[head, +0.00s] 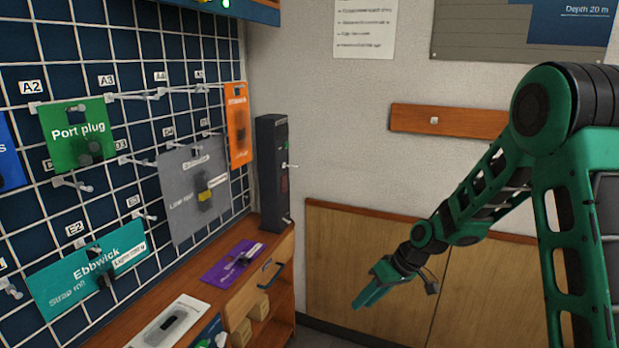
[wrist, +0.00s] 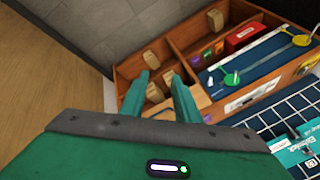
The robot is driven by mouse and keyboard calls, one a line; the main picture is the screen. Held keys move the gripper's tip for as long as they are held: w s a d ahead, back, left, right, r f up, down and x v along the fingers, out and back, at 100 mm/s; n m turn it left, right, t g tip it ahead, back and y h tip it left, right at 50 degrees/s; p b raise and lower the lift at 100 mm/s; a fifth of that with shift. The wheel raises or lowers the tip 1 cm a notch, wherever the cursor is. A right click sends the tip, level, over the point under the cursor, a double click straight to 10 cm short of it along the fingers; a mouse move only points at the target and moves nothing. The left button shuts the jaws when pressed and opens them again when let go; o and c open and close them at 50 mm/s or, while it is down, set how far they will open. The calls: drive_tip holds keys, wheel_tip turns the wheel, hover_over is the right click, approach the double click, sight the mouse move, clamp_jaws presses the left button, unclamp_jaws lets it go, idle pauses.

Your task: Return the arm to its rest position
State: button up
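My green arm (head: 480,205) reaches down and to the left from the right side of the head view. My gripper (head: 369,295) hangs in free air in front of the wooden wall panel, right of the bench, and touches nothing there. In the wrist view, my gripper's two green fingers (wrist: 160,82) stand apart with a clear gap and nothing held between them. Past the fingertips, the wrist view shows a wooden shelf unit (wrist: 122,72) with small wooden blocks in it.
A pegboard grid at left holds hanging packs, including a green Port plug card (head: 75,120), a grey card (head: 182,215) and a teal Ebbwick card (head: 75,285). A purple card (head: 225,265) lies on the bench. A black upright box (head: 268,170) stands at its far end.

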drive_tip(key=s+d+r+m+h, duration=0.2)
drive_tip(key=s+d+r, duration=0.35)
drive_tip(key=d, duration=0.35)
drive_tip(key=s+d+r+m+h, duration=0.25)
drive_tip(key=s+d+r, duration=0.25)
drive_tip(key=s+d, duration=0.3)
drive_tip(key=s+d+r+m, duration=0.2)
drive_tip(key=s, duration=0.5)
drive_tip(key=s+d+r+m+g, duration=0.1)
drive_tip(key=s+d+m, duration=0.2)
drive_tip(key=s, duration=0.4)
drive_tip(key=s+d+r+m+h, duration=0.1)
drive_tip(key=s+d+r+m, duration=0.1)
drive_tip(key=s, duration=0.6)
drive_tip(key=shift+d+r+g, duration=0.3)
drive_tip(key=shift+d, duration=0.45)
drive_tip(key=shift+w+m, duration=0.1)
drive_tip(key=shift+m, duration=0.15)
drive_tip(key=shift+w+f, duration=0.25)
drive_tip(key=shift+w, duration=0.35)
